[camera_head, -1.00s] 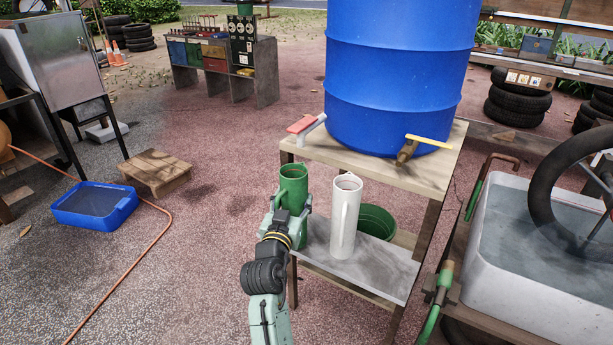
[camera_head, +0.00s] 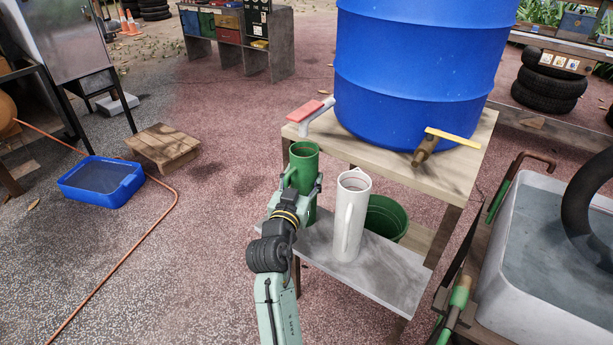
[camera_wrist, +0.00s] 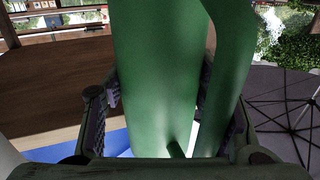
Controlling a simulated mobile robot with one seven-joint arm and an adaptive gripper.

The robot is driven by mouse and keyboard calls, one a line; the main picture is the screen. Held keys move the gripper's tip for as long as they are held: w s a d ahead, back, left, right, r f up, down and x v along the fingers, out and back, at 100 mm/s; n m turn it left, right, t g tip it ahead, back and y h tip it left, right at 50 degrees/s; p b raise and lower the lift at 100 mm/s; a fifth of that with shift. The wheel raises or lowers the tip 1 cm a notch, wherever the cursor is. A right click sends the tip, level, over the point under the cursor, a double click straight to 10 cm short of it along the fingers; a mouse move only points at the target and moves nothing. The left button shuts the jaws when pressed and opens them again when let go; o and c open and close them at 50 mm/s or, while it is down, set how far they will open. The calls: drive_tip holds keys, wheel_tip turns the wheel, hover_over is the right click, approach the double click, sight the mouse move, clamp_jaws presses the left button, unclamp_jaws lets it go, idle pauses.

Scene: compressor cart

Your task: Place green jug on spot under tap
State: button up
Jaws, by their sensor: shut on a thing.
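The tall green jug (camera_head: 304,161) is upright in my gripper (camera_head: 298,192), at the left end of the grey lower shelf (camera_head: 385,275). The fingers close on both sides of its body. I cannot tell whether its base touches the shelf. In the wrist view the jug (camera_wrist: 160,75) fills the middle, between the dark finger pads. A tap with a red handle (camera_head: 305,111) and white spout juts from the stand near the blue barrel (camera_head: 420,75), above and just behind the jug. A brass tap with a yellow handle (camera_head: 430,152) sits further right.
A white jug (camera_head: 351,215) stands upright on the shelf close to the right of the green jug. A green bucket (camera_head: 388,218) is behind it. The wooden stand top (camera_head: 375,158) overhangs behind. A water-filled white tub (camera_head: 555,250) is at right. The ground at left is mostly open.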

drive_tip(key=shift+s+r, duration=0.15)
drive_tip(key=shift+f, duration=0.25)
drive_tip(key=o, duration=1.2)
drive_tip(key=shift+r, duration=0.1)
drive_tip(key=shift+r, duration=0.1)
